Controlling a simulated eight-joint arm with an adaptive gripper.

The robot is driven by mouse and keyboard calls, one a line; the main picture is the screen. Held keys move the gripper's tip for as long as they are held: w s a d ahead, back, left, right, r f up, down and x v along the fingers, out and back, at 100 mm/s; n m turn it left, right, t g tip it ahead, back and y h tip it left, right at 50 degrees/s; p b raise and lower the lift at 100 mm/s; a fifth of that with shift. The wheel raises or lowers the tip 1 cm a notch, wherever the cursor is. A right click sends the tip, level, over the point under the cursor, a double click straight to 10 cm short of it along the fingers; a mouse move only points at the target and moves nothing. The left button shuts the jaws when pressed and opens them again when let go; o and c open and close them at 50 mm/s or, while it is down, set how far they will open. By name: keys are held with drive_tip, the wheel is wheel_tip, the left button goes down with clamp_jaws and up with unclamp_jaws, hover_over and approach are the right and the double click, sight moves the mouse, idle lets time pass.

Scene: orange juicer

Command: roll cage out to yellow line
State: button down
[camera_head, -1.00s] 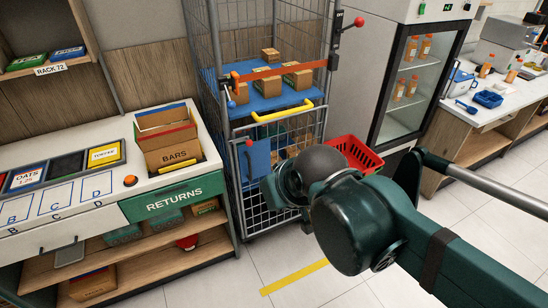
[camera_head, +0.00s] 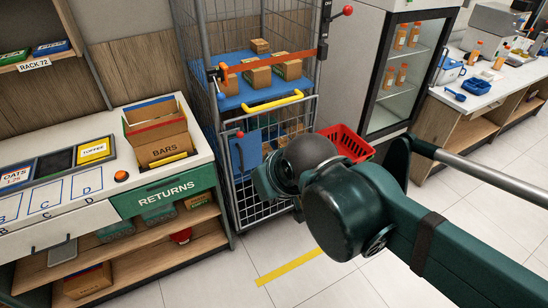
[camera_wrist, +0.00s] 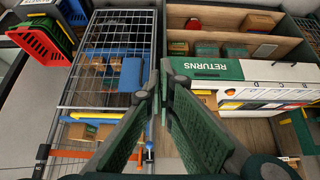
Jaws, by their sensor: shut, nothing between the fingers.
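The roll cage (camera_head: 206,45) stands upright between the returns counter and the glass-door fridge. It has grey mesh sides, a yellow handle bar (camera_head: 272,103), an orange strap (camera_head: 270,66) and boxes on a blue shelf. The yellow line (camera_head: 290,267) lies on the floor in front of it. My gripper (camera_wrist: 163,97) is shut and empty in the wrist view, beside the cage mesh (camera_wrist: 105,60). The yellow handle also shows there (camera_wrist: 92,116), left of my fingers. In the head view my wrist hides the fingertips and part of the cage's lower front.
The returns counter (camera_head: 165,195) stands close on the cage's left, with an open box marked BARS (camera_head: 165,152) on top. A red basket (camera_head: 345,143) is right of the cage, near the fridge (camera_head: 405,75). The floor around the yellow line looks clear.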

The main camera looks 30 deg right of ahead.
drive_tip(key=c, duration=2.4)
unclamp_jaws()
drive_tip(key=shift+w, duration=0.1)
drive_tip(key=shift+o, duration=0.2)
drive_tip(key=w+d+f+m+t+y+b, duration=0.1)
drive_tip(key=w+d+m+t+y+b, duration=0.15)
drive_tip(key=w, duration=1.15)
drive_tip(key=w+d+f+m+t+y+b, duration=0.1)
drive_tip(key=w+d+f+m+y+b, duration=0.2)
drive_tip(key=w, duration=1.1)
drive_tip(key=w+d+f+m+t, duration=0.1)
drive_tip(key=w+d+m+t, duration=0.1)
drive_tip(key=d, duration=0.6)
drive_tip(key=w+d+f+m+t+y+b, duration=0.1)
drive_tip(key=w+d+f+m+t, duration=0.1)
drive_tip(key=d, duration=0.7)
drive_tip(key=w+d+f+m+t+y+b, duration=0.1)
drive_tip(key=w+d+f+m+t, duration=0.1)
drive_tip(key=d, duration=0.6)
drive_tip(key=w+m+t, duration=0.1)
drive_tip(key=w, duration=0.1)
drive_tip(key=shift+w+d+t, duration=0.2)
drive_tip(key=shift+w+t, duration=0.15)
drive_tip(key=shift+w, duration=0.05)
drive_tip(key=shift+w, duration=0.1)
